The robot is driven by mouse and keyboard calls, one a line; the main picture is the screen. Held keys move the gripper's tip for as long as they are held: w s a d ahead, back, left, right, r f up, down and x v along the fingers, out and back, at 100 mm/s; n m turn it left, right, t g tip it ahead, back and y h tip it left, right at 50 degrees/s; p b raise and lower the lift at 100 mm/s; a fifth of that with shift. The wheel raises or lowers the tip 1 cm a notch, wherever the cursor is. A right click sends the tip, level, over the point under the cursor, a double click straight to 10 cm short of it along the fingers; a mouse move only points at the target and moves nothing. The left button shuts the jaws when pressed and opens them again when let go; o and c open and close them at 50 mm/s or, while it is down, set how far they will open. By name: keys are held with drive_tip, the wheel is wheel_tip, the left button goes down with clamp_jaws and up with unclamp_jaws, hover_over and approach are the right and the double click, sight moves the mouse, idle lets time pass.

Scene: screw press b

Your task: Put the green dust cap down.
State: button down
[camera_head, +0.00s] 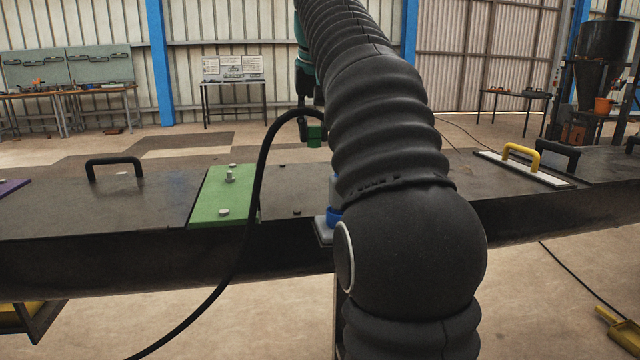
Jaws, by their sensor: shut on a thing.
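The green dust cap (315,140) hangs above the far edge of the dark bench, near the picture's centre. My gripper (312,122) is shut on it from above. My arm and a black hose partly hide the gripper, so its fingers show only in part. The cap is apart from the bench top as far as I can see, with floor behind it. A green plate (210,206) with several bolts or studs lies on the bench to the left of the cap.
The bench (130,210) bears a black handle (114,160) at left and a yellow handle (521,150) on a pale plate at right. A blue-ringed fitting (333,216) sits beside my arm. Bare bench top lies left of the green plate.

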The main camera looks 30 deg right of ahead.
drive_tip(key=s+d+r, duration=0.2)
drive_tip(key=s+d, duration=0.2)
drive_tip(key=d, duration=0.7)
drive_tip(key=b, duration=0.2)
hover_over(316, 181)
drive_tip(key=s, duration=0.1)
drive_tip(key=shift+n, duration=0.4)
wheel_tip(316, 181, down, 7)
drive_tip(key=shift+s+a+r, duration=0.15)
drive_tip(key=shift+f+b, duration=1)
drive_tip(key=shift+f, duration=1)
drive_tip(key=shift+f, duration=0.15)
drive_tip(key=c, duration=0.9)
unclamp_jaws()
drive_tip(key=p+v, duration=0.4)
drive_tip(key=v, duration=0.8)
drive_tip(key=shift+s, duration=0.15)
